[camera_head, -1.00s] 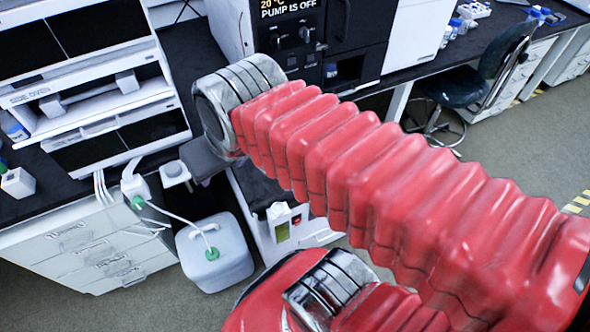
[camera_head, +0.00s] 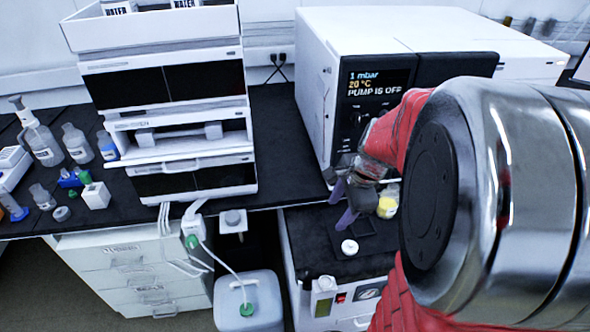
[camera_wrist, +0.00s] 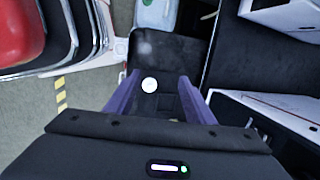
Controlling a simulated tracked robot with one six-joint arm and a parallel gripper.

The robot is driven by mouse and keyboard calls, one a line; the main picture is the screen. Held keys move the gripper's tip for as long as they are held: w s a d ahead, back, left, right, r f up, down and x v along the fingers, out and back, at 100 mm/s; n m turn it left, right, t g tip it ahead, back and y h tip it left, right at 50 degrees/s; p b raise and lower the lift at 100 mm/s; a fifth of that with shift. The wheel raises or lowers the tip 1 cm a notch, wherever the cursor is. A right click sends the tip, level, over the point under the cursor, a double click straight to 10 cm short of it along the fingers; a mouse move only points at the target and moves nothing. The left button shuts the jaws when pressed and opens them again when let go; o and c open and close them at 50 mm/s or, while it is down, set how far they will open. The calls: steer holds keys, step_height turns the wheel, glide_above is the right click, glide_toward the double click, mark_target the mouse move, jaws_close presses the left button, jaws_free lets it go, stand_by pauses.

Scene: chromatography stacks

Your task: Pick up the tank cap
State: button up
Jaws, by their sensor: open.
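A small round white cap (camera_head: 349,247) lies on the black top of a low cabinet (camera_head: 308,253). It also shows in the wrist view (camera_wrist: 149,85), between the open fingers in the picture and beyond them. A white tank (camera_head: 262,293) stands left of the cabinet, with a green cap (camera_head: 246,310) and a tube on it. I cannot tell for sure which cap is the tank cap. My gripper (camera_head: 343,208) has purple fingers, spread and empty. It points down over the cabinet top; it also shows in the wrist view (camera_wrist: 159,80).
A yellow-and-white bottle (camera_head: 388,203) stands beside my gripper, partly hidden. The pump unit (camera_head: 340,60) is close behind. My arm hides the right side.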

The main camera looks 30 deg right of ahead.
steer(key=s+d+f+m, duration=0.2)
steer(key=d+f+m, duration=0.7)
steer(key=d, duration=0.1)
steer(key=shift+s+d+y, duration=0.2)
steer(key=shift+d+y, duration=0.1)
steer(key=shift+d, duration=0.05)
glide_above(353, 244)
steer(key=s, duration=0.2)
steer(key=shift+w+d+f, duration=0.15)
steer(key=shift+d+f, duration=0.05)
steer(key=shift+f, duration=1.85)
steer(key=shift+w+d+f, duration=0.1)
steer(key=shift+d+f, duration=0.05)
steer(key=shift+f, duration=1.85)
steer(key=shift+x, duration=2.6)
steer(key=shift+c, duration=0.3)
steer(key=c, duration=0.7)
